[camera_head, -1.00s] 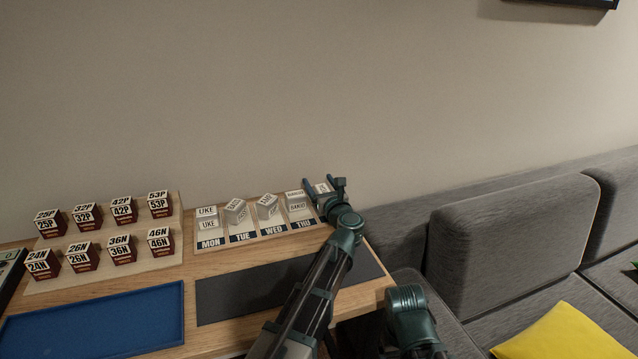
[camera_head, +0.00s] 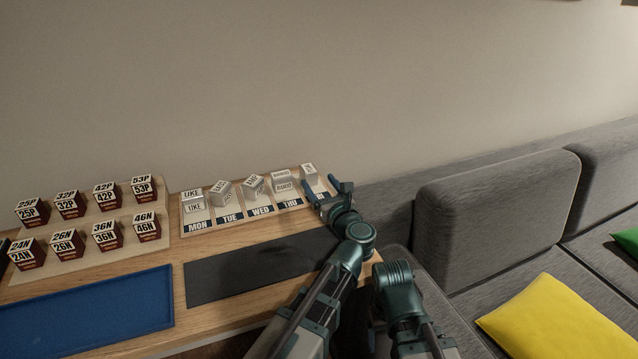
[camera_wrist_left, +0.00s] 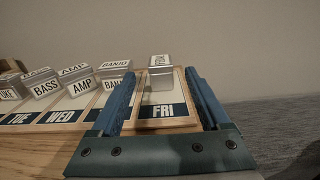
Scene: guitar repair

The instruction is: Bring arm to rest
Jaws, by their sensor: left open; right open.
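My left gripper (camera_head: 322,188) is open and empty at the right end of the day board (camera_head: 220,225). A pale lettered block (camera_head: 309,174) stands in the FRI space, just beyond the left fingertips. In the left wrist view the block (camera_wrist_left: 160,76) stands upright between the lines of the two blue fingers (camera_wrist_left: 161,78), with a gap on each side. Part of my right arm (camera_head: 398,292) shows at the bottom; its gripper is out of view.
Other pale blocks stand in the MON to THU spaces, such as the UKE block (camera_head: 193,202). Red-and-white boxes stand on a stepped rack (camera_head: 115,250) at left. A blue tray (camera_head: 85,312) and dark mat (camera_head: 255,268) lie in front. A grey sofa (camera_head: 495,215) is at right.

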